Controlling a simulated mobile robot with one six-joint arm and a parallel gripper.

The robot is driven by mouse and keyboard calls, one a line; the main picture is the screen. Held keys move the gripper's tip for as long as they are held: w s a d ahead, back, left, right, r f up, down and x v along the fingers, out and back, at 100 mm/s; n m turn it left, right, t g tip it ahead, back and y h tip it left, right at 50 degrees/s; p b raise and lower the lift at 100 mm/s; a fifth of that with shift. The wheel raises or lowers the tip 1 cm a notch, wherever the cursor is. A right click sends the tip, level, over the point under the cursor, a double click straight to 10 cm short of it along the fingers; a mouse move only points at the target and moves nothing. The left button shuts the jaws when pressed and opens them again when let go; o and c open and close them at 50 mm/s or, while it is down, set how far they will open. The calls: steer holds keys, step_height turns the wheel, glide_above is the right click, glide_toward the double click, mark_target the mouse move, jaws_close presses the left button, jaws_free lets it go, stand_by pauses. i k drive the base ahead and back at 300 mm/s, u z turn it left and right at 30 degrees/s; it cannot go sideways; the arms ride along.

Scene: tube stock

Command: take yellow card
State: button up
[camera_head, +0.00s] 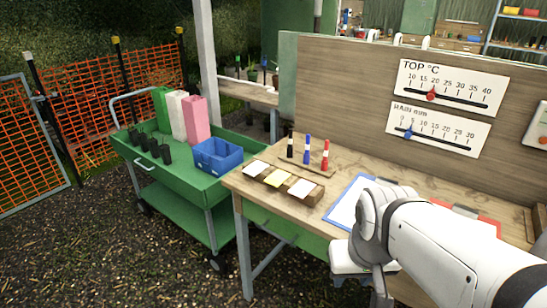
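The yellow card (279,178) lies in the middle slot of a low wooden holder (284,187) at the left end of the workbench. A white card (257,168) lies to its left and another white card (302,188) to its right. My gripper (378,298) is low at the front of the bench, right of and nearer than the cards and apart from them. My arm covers part of it, and its fingers are too hidden to tell open from shut.
Black, blue and red markers (307,150) stand behind the cards. A blue clipboard (347,203) lies right of them, partly behind my arm. A green cart (170,172) with a blue bin (217,158) stands left of the bench. A gauge board (350,90) rises behind.

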mark_target(279, 177)
steer(key=z, duration=0.05)
steer(key=i, duration=0.9)
steer(key=u, duration=0.05)
